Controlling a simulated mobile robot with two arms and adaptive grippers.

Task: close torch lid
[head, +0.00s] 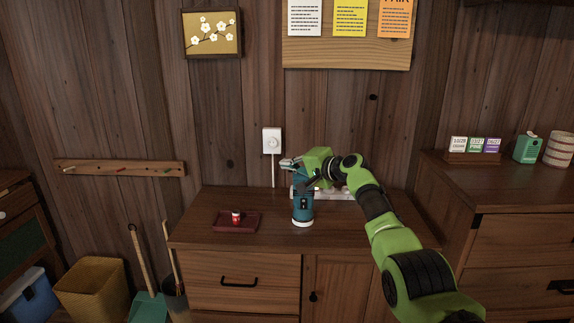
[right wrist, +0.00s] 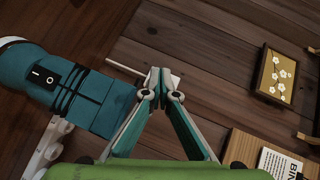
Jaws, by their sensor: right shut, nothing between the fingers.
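The torch (head: 302,210) is a teal cylinder with a white base, standing upright on the wooden cabinet top. In the right wrist view the torch (right wrist: 75,88) lies across the left side, with a dark switch and dark bands around its body. My right gripper (head: 287,164) is at the torch's upper end, which it partly hides in the head view. In the right wrist view its fingertips (right wrist: 162,85) meet with nothing between them, just beyond the torch's teal end. I cannot tell the lid's exact angle. My left gripper is not in view.
A dark red tray (head: 222,227) with a small red-and-white item (head: 236,217) sits left of the torch. A white power strip (head: 340,194) lies behind it. A white wall socket (head: 272,141) with a cord is above. The cabinet front (head: 238,250) is bare between tray and torch.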

